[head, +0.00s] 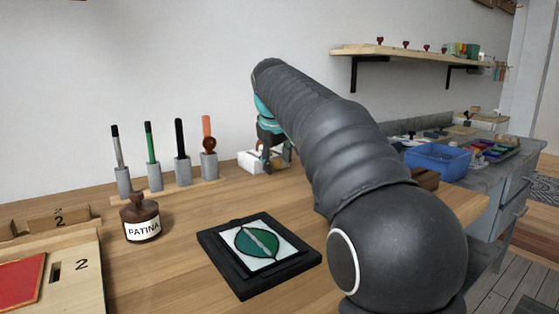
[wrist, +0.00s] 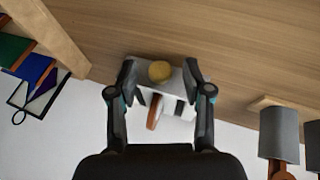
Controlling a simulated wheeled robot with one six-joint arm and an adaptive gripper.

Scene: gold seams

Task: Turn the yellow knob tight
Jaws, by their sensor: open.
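In the wrist view the yellow knob (wrist: 160,71) is round and sits on top of a small pale block-like device (wrist: 140,76). My gripper (wrist: 159,78) is open, with one finger on each side of the knob and a visible gap on both sides. I cannot tell how far above the knob the fingertips are. An orange-brown disc edge and dark parts show below the knob on the device. In the head view the white device (head: 256,166) stands near the wall, partly behind my gripper (head: 268,153); the knob is hidden there.
Upright tools in grey holders (head: 208,166) stand left of the device. A brown PATINA jar (head: 142,229) and a black-framed leaf panel (head: 285,281) are nearer. In the wrist view a grey holder (wrist: 279,135) is at right, and a wooden rail (wrist: 45,35) is at left.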

